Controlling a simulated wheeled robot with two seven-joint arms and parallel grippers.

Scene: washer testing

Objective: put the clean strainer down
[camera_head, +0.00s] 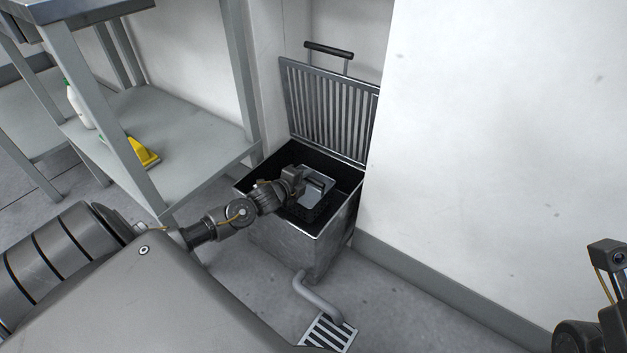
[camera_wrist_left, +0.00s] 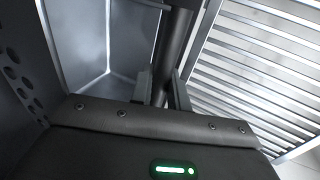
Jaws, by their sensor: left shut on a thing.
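The strainer (camera_head: 316,191) is a small metal box with a pale inside and a dark bar across it, low inside the open basin (camera_head: 338,222). My left gripper (camera_head: 299,181) reaches into the basin from the left and is at the strainer's near left side. In the left wrist view the fingers (camera_wrist_left: 163,90) are shut on the strainer's dark handle bar (camera_wrist_left: 174,45). I cannot tell whether the strainer's underside touches the basin floor. Only part of my right arm shows at the right edge of the head view; its fingers do not.
A slatted grate (camera_head: 328,112) with a black handle stands raised behind the basin. A drain pipe (camera_head: 317,297) runs to a floor grille (camera_head: 327,332). On the left, a shelf (camera_head: 185,125) carries a white bottle (camera_head: 79,106) and a yellow item (camera_head: 142,153). A wall closes the right side.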

